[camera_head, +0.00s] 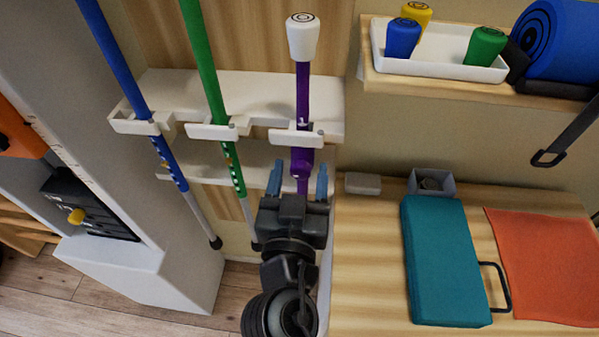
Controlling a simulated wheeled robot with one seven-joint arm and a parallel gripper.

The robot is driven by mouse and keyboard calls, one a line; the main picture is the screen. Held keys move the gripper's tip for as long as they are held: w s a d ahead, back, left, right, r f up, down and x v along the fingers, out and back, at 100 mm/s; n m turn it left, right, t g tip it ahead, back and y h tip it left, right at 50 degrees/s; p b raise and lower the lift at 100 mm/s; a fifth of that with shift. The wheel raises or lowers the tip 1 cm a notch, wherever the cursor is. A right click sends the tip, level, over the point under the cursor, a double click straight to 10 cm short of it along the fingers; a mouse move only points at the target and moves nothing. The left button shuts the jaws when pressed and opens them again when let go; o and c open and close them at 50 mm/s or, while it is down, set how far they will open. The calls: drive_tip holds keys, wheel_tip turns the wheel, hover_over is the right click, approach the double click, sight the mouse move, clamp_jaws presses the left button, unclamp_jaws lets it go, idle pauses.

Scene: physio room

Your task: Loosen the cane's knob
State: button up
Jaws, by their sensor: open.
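A purple cane (303,92) stands upright in the wall rack (255,90), topped by a white knob (302,38) with a ring mark on its top. A thicker purple collar (301,162) sits on its shaft below the upper rack holder. My gripper (298,180) is open, with its two blue fingers on either side of the cane's shaft in the picture, just below the collar and well below the white knob. I cannot tell whether the fingers touch the shaft. The cane's lower end is hidden behind my gripper.
A blue cane (120,65) and a green cane (207,65) lean in the rack to the left. A shelf tray (440,66) holds blue, yellow and green knobs. A bench (365,270) at right bears a teal block (440,255) and orange cloth (545,260).

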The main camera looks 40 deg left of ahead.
drive_tip(key=shift+c, duration=0.4)
drive_tip(key=c, duration=1)
drive_tip(key=shift+o, duration=0.2)
drive_tip(key=shift+n, duration=0.8)
drive_tip(key=o, duration=1)
drive_tip(key=shift+o, duration=0.2)
drive_tip(key=b+v, duration=0.2)
drive_tip(key=v, duration=0.6)
drive_tip(key=shift+b, duration=0.35)
